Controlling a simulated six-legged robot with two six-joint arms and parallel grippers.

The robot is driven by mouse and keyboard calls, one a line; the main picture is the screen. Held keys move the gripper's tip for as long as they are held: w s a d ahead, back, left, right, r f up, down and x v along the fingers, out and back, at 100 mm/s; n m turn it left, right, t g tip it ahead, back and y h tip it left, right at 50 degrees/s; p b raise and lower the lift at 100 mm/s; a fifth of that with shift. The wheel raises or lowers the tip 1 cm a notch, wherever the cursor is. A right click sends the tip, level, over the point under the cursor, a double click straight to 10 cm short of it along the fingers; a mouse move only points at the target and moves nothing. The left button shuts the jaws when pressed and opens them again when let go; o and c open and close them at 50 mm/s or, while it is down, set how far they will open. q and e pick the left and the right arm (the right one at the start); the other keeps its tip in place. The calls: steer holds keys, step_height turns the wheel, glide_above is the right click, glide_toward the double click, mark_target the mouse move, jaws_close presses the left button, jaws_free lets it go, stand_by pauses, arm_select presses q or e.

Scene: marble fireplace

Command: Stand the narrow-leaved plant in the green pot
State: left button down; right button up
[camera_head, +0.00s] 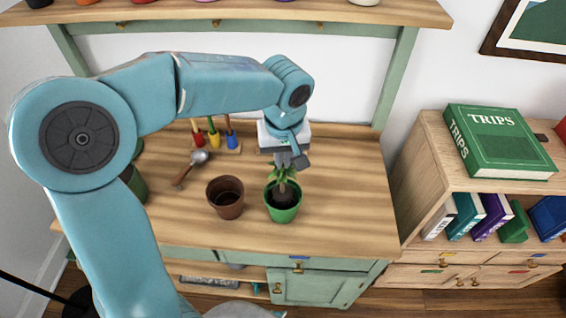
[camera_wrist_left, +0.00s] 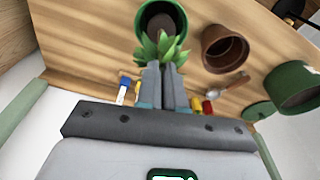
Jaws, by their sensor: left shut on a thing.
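The narrow-leaved plant (camera_head: 283,174) has green pointed leaves and is held upright over the green pot (camera_head: 283,212). My left gripper (camera_head: 287,163) comes down from above and is shut on the plant. In the left wrist view the leaves (camera_wrist_left: 150,47) spread around my left fingertips (camera_wrist_left: 165,68). The green pot's rim and dark inside (camera_wrist_left: 161,20) show just beyond the leaves. The lower end of the plant lines up with the pot's mouth; I cannot tell whether it touches the inside. My right gripper is not in view.
An empty brown pot (camera_head: 225,198) stands just left of the green pot. A trowel (camera_head: 191,169) and a rack of coloured tools (camera_head: 215,138) lie behind. Another green pot (camera_head: 134,183) is partly behind my arm. The bench's right side is clear.

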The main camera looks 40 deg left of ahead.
mark_target(283, 184)
arm_select(q)
step_height(283, 184, down, 2)
steer(key=shift+f, duration=0.1)
steer(key=shift+f, duration=0.1)
steer(key=c, duration=1.3)
jaws_free()
steer(key=shift+o, duration=0.2)
